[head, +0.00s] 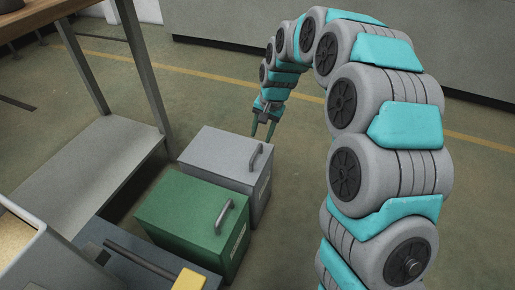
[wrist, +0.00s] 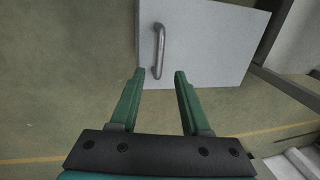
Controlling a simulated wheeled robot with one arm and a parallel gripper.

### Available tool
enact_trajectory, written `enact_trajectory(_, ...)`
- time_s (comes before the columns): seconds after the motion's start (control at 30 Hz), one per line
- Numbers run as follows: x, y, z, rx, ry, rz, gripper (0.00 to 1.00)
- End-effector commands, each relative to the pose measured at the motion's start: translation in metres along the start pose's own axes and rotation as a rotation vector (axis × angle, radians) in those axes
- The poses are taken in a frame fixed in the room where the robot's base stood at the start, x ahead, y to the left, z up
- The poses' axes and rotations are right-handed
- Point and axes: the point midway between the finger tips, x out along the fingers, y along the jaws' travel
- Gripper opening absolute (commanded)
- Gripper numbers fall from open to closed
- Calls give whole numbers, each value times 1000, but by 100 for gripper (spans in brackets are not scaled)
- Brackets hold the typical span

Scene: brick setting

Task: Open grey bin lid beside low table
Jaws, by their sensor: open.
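The grey bin (head: 216,161) stands on the floor beside a low table, its flat lid closed. A curved metal handle (head: 256,157) sits near the right edge of the lid. In the wrist view the lid (wrist: 215,45) lies ahead, with its handle (wrist: 158,50) near the left edge. My gripper (head: 263,136) is open and empty, at the far right side of the lid near the handle. In the wrist view my gripper (wrist: 158,74) has its two green fingers apart, with the handle between and beyond their tips. I cannot tell any contact.
A green bin (head: 185,215) with its own handle stands right in front of the grey bin. The low table (head: 90,170) with metal legs is to the left. A dark bin with a yellow item (head: 190,280) is nearest. Floor to the right is open.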

Motion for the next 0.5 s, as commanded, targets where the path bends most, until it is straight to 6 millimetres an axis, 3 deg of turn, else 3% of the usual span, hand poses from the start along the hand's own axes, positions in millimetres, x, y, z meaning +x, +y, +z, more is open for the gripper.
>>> enact_trajectory(0.5, 66, 1, 2, -1, -4, 2, 47)
